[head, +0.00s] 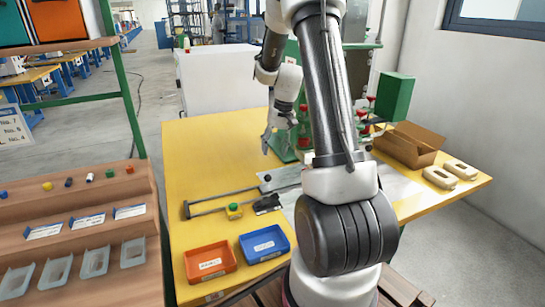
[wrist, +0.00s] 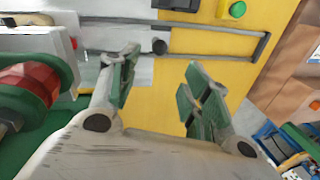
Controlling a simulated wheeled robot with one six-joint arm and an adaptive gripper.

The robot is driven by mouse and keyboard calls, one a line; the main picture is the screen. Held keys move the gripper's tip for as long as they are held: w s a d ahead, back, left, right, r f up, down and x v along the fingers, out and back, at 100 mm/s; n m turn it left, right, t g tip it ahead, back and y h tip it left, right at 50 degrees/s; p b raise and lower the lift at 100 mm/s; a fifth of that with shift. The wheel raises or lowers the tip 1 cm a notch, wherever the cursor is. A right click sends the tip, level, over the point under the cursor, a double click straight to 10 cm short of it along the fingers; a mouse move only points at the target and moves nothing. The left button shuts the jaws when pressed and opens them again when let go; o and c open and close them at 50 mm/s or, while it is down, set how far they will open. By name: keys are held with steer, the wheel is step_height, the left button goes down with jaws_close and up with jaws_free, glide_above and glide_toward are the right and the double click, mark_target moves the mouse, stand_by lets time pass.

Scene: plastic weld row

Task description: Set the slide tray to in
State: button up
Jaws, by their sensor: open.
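The slide tray (head: 284,179) is a flat grey plate lying between two thin dark rails on the yellow table, partly hidden behind my arm. A dark round knob (head: 266,178) sits at its left edge. The rails run left to a dark end bar (head: 185,209), with bare table between bar and tray. In the wrist view the tray plate (wrist: 112,68), its knob (wrist: 160,46) and the end bar (wrist: 261,47) show. My gripper (head: 276,152) is open and empty above the table, behind the tray. In the wrist view the knob appears beyond the gap between my fingertips (wrist: 162,68).
A green machine (head: 395,97) with red parts stands behind my arm, close to my gripper. A yellow box with a green button (head: 234,211) and a black clamp-like piece (head: 267,203) lie by the rails. Red (head: 210,278) and blue (head: 265,258) bins are at the front.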

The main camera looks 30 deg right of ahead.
steer(key=shift+r, duration=0.1)
steer(key=m+t+h, duration=0.1)
steer(key=m, duration=0.8)
glide_above(269, 175)
steer(key=s, duration=0.1)
step_height(269, 175, down, 5)
steer(key=f, duration=0.4)
steer(key=w+f, duration=0.1)
steer(key=f, duration=0.1)
steer(key=shift+w+a+f, duration=0.1)
steer(key=shift+f, duration=0.3)
jaws_close()
